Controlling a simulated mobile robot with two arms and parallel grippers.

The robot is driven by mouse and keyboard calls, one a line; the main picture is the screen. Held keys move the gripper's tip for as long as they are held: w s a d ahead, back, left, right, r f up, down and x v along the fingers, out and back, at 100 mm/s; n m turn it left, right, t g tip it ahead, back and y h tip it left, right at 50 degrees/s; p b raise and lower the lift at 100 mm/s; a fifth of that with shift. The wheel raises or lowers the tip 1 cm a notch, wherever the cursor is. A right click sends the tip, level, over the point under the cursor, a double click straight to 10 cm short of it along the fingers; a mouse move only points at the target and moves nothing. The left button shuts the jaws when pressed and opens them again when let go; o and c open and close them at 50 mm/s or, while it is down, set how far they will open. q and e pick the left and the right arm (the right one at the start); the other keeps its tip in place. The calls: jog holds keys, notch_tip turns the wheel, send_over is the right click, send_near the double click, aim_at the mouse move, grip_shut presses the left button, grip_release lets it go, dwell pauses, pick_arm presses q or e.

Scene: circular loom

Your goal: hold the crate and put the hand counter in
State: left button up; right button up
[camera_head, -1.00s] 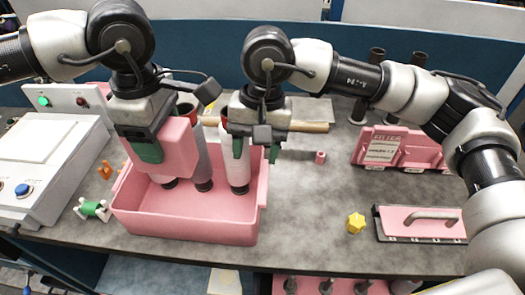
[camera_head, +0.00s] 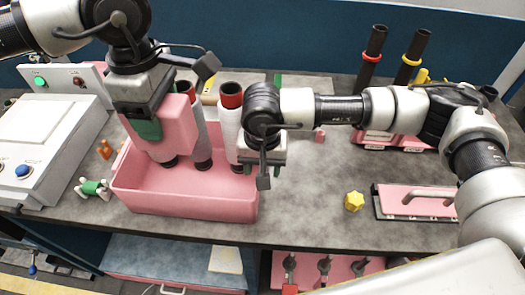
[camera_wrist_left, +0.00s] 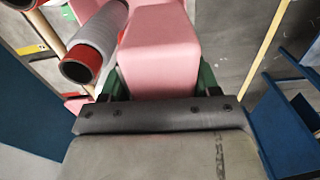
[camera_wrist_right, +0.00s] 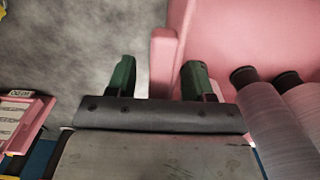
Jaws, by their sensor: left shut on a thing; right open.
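The pink crate (camera_head: 185,200) stands at the table's front edge, left of centre, with several grey bobbins with red-rimmed tops (camera_head: 231,105) upright in it. My left gripper (camera_head: 148,130) is shut on a pink block-shaped thing, which I take for the hand counter (camera_head: 172,135). It hangs over the crate's inside; whether it touches the floor I cannot tell. The left wrist view shows the block (camera_wrist_left: 160,50) between the green fingers. My right gripper (camera_wrist_right: 158,75) is open at the crate's right wall (camera_wrist_right: 162,60), one finger on each side.
A white control box (camera_head: 45,150) stands left of the crate. A green-and-white spool (camera_head: 95,188) lies beside it. A yellow piece (camera_head: 354,201) and a pink plate with a handle (camera_head: 415,203) lie to the right.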

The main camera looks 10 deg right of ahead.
aim_at(170, 135)
jog(key=shift+f, duration=0.55)
grip_shut()
pick_arm(q)
jog(key=f, duration=0.5)
jog(key=shift+w+d+f, duration=0.15)
jog(key=shift+d+f, duration=0.05)
jog(key=shift+f, duration=7.25)
pick_arm(e)
jog(key=shift+r, duration=0.1)
